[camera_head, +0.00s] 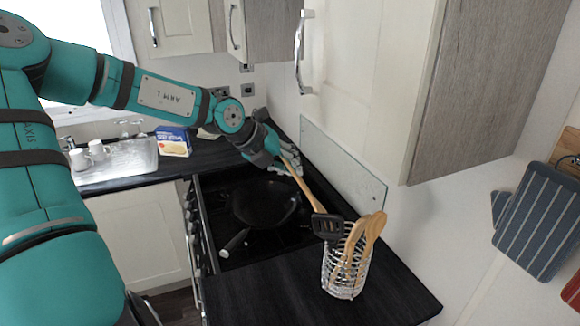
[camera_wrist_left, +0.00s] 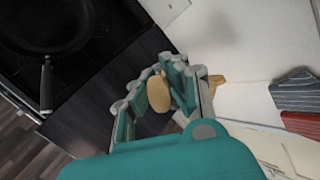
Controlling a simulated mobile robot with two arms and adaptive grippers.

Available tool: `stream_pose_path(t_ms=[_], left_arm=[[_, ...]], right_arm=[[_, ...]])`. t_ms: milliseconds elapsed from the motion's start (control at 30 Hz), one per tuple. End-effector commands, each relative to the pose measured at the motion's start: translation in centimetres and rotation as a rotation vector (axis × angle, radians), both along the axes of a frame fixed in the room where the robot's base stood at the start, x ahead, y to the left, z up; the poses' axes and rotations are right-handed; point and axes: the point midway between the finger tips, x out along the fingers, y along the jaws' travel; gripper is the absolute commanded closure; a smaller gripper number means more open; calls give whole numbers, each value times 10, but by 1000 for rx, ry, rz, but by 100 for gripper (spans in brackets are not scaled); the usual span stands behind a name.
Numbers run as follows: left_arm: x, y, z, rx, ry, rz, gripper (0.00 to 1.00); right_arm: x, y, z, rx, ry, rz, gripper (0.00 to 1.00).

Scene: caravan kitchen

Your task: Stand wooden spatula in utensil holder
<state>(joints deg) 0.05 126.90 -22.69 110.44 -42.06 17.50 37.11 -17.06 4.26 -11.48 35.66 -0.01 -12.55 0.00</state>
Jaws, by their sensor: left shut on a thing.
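The spatula (camera_head: 303,188) has a wooden handle and a black slotted head. My left gripper (camera_head: 287,166) is shut on the handle's far end and holds it tilted, head downward, over the hob side. The head is close to the upper left rim of the utensil holder (camera_head: 345,283), outside it. My right gripper is out of view.
A black pan (camera_head: 264,203) sits on the hob, its handle towards the front. A glass splashback (camera_head: 345,168) stands behind. Striped oven mitts (camera_head: 540,220) hang on the right wall. The worktop (camera_head: 265,295) left of the holder is clear.

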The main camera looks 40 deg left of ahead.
Motion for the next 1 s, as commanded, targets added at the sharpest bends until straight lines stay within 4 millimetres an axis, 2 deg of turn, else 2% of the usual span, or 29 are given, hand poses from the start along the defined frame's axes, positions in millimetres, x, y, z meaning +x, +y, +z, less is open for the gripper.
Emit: stream_pose_path(t_ms=[1000], left_arm=[[21, -29, -60, 0, 2, -2, 100]], right_arm=[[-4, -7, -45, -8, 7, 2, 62]])
